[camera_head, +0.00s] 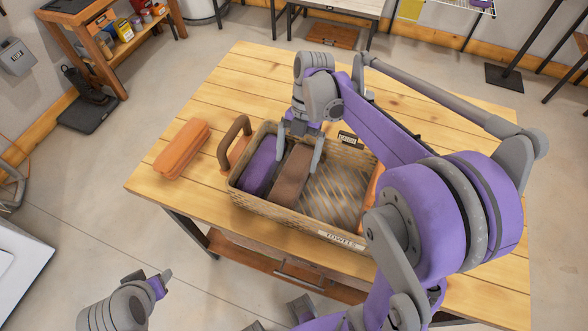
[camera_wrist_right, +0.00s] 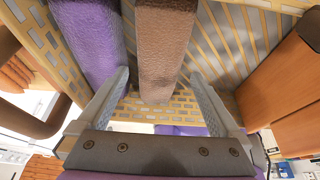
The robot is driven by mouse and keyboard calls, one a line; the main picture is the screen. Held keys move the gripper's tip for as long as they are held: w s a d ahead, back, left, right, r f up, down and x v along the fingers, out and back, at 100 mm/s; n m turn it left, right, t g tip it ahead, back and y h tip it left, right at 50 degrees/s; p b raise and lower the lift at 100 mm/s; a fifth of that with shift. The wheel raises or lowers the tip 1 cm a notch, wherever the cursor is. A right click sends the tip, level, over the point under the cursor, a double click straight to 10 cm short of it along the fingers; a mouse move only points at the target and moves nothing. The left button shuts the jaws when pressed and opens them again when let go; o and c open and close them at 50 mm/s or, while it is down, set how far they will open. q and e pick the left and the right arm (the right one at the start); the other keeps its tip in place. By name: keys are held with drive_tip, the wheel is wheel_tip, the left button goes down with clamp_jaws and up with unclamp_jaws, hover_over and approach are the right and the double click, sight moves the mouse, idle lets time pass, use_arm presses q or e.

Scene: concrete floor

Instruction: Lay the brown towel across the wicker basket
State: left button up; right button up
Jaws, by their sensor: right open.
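The brown towel (camera_head: 292,177) is a folded bundle inside the wicker basket (camera_head: 290,216), lying front to back beside a folded purple towel (camera_head: 258,168). My right gripper (camera_head: 298,156) reaches down into the basket, open, one finger on each side of the brown towel. In the right wrist view the brown towel (camera_wrist_right: 166,45) shows between the spread fingers, with gaps, not gripped. The purple towel (camera_wrist_right: 90,40) lies just outside the left finger there. My left gripper (camera_head: 163,278) is at the lower left, away from the table; its jaw opening is unclear.
The basket stands on a wooden table (camera_head: 220,90) and has a brown loop handle (camera_head: 233,142) at its left. A folded orange towel (camera_head: 182,148) lies on the table left of it. Something orange (camera_head: 373,186) shows at the basket's right end, partly hidden by my right arm. The basket's middle right is bare.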

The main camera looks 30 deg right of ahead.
drive_tip(key=v, duration=0.5)
drive_tip(key=shift+w+d+r, duration=0.1)
drive_tip(key=shift+d+r, duration=0.05)
drive_tip(key=shift+r, duration=0.15)
drive_tip(key=shift+f, duration=0.1)
